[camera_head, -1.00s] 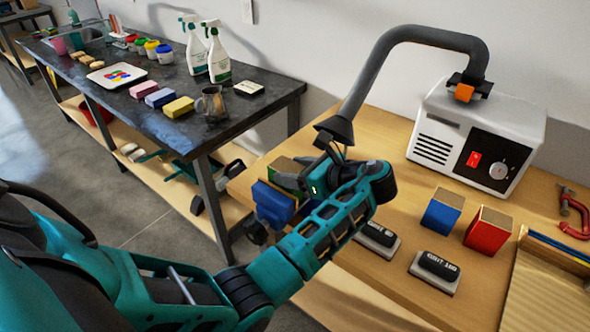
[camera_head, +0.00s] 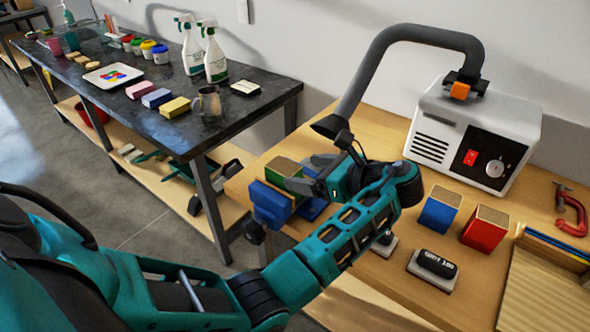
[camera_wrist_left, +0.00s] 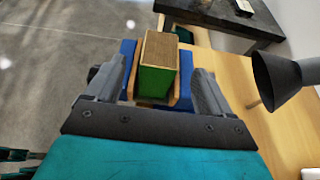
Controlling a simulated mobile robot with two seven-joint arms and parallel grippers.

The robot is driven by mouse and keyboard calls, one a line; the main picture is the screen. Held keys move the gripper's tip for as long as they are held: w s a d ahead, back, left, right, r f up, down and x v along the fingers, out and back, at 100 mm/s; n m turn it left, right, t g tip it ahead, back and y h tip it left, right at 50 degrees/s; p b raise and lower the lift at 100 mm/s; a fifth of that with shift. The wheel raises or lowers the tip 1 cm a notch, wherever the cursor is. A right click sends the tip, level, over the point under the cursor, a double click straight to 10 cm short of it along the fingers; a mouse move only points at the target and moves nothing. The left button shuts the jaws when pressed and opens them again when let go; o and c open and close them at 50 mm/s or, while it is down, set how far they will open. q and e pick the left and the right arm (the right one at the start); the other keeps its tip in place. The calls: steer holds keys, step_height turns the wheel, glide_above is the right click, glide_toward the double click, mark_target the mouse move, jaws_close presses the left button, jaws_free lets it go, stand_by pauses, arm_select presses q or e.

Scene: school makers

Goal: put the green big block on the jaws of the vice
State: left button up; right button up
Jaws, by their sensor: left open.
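The green big block (camera_head: 284,167), with a brown top, rests upright at the jaws of the blue vice (camera_head: 270,204) on the workbench's left edge. In the left wrist view the green block (camera_wrist_left: 155,82) sits by the wood-faced jaws of the vice (camera_wrist_left: 127,52). How far down it sits between them I cannot tell. My left gripper (camera_head: 308,175) is open just to the right of the block. In the wrist view its fingers (camera_wrist_left: 160,75) are spread on either side, with gaps to the block. My right gripper is not in view.
A blue block (camera_head: 438,213) and a red block (camera_head: 484,231) stand on the bench, with a sanding block (camera_head: 436,270) in front. The grey extractor hose (camera_head: 355,90) arches close behind my left gripper from the white machine (camera_head: 470,125). A dark side table (camera_head: 130,110) stands left.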

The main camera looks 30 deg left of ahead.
arm_select(q)
steer(key=v, duration=0.7)
stand_by(0.3)
